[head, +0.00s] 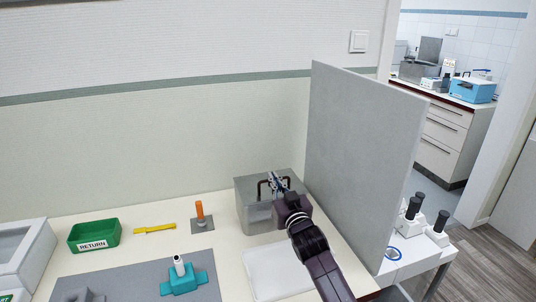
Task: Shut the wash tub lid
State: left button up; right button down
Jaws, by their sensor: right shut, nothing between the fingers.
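The wash tub (252,218) is a grey metal box at the back of the counter, against the tall grey panel. Its lid (246,184) looks flat across the top, with a dark bar handle on it; I cannot tell whether a small gap remains at the rim. My right gripper (275,179) is over the lid by the handle. It is shut with nothing held, and I cannot tell whether it touches the lid. My right arm hides the tub's front right part. My left gripper is out of view.
The tall grey panel (362,150) stands just right of the tub. A white tray (268,272) lies in front. To the left are an orange-handled tool (200,212), a yellow tool (154,229), a green RETURN bin (94,236) and a teal holder (184,284). A microscope (412,219) stands beyond the panel.

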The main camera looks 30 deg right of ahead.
jog(key=shift+f, duration=0.4)
jog(key=shift+r, duration=0.1)
notch_tip(320, 180, up, 5)
jog(key=p, duration=0.4)
pick_arm(q)
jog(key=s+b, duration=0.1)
jog(key=b, duration=0.2)
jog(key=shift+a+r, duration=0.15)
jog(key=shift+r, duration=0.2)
pick_arm(e)
jog(key=f+v, duration=0.1)
jog(key=v, duration=0.8)
jog(key=shift+f, duration=0.25)
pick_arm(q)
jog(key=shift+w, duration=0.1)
pick_arm(e)
jog(key=shift+s, duration=0.15)
